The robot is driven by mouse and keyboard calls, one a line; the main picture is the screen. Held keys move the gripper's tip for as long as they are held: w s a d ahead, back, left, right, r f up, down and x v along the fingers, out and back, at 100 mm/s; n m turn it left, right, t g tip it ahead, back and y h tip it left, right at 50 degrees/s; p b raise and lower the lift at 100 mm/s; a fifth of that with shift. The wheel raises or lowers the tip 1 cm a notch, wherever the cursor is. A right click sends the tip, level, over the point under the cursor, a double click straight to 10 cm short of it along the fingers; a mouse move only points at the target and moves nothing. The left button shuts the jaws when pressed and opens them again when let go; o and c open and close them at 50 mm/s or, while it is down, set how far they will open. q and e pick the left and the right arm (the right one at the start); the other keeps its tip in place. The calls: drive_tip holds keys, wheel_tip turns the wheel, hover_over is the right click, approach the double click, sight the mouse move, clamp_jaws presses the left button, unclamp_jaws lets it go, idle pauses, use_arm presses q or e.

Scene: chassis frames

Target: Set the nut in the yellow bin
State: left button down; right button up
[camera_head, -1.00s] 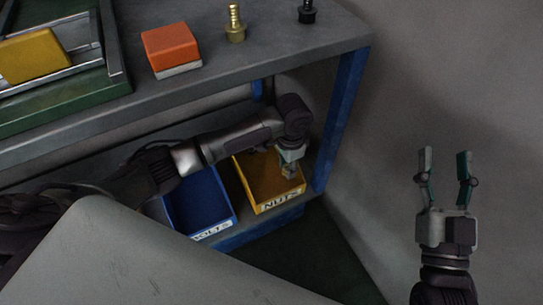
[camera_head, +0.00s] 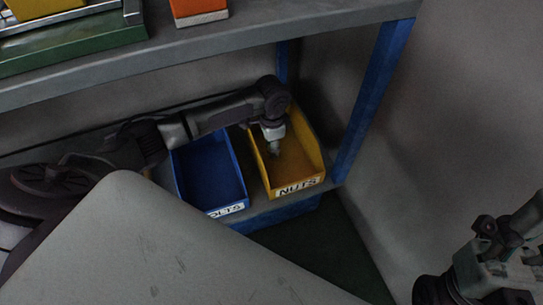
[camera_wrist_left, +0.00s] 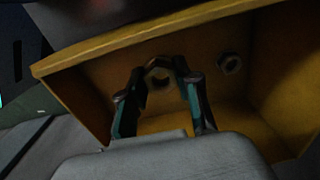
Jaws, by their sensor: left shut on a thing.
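The yellow bin (camera_head: 301,187), labelled NUTS, sits on the lower shelf. My left gripper (camera_head: 274,149) reaches down into the bin from its back left. In the left wrist view, the left gripper's fingers (camera_wrist_left: 160,80) are shut on a hexagonal nut (camera_wrist_left: 159,74) at their tips, with the bin's wall (camera_wrist_left: 120,52) around it. I cannot tell whether this nut touches the bin. A second nut (camera_wrist_left: 230,63) is in the bin to the right of the fingers. My right gripper (camera_head: 510,235) is at the lower right edge, away from the shelf, its fingers unclear.
A blue bin (camera_head: 208,176) with a partly hidden label stands left of the yellow one. A blue shelf post (camera_head: 373,95) rises right of it. A grey surface (camera_head: 150,240) fills the lower left.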

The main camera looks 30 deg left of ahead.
use_arm(q)
wheel_tip(320, 180, down, 4)
drive_tip(key=b, duration=0.2)
drive_tip(key=shift+b, duration=0.35)
drive_tip(key=shift+f, duration=0.1)
drive_tip(key=c, duration=0.8)
unclamp_jaws()
